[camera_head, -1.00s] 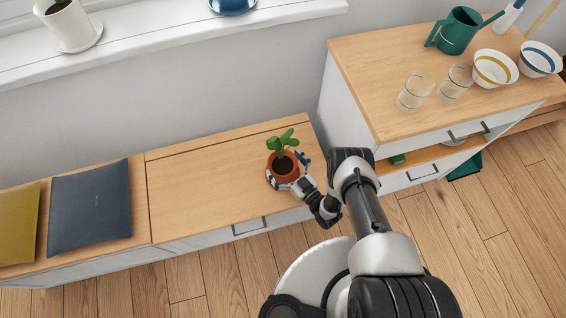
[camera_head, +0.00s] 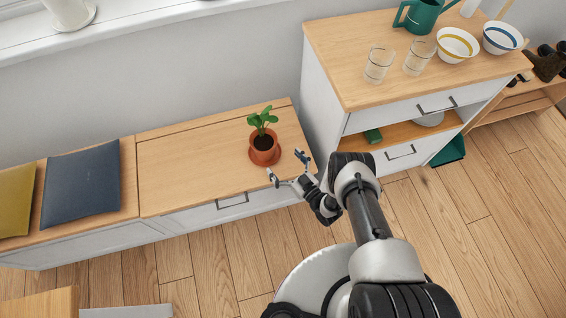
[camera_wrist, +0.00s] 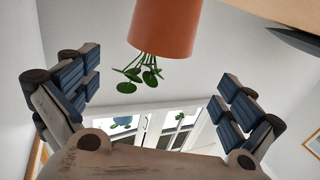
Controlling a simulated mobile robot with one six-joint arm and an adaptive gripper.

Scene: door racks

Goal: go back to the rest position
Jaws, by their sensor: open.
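My gripper (camera_head: 288,167) is open and empty, just in front and to the right of a potted plant. The plant (camera_head: 263,143) has green leaves in a terracotta pot and stands upright on a terracotta saucer (camera_head: 264,159) on the low wooden bench top (camera_head: 190,180). In the wrist view the orange pot (camera_wrist: 165,27) and its leaves appear upside down beyond the two spread blue-padded fingers (camera_wrist: 155,100). The pot is apart from the fingers.
A taller cabinet (camera_head: 345,75) at the right carries two glasses (camera_head: 379,65), two bowls (camera_head: 458,45) and a green watering can (camera_head: 418,14). Cushions (camera_head: 82,183) lie on the bench at left. Wooden floor (camera_head: 480,215) is free at right.

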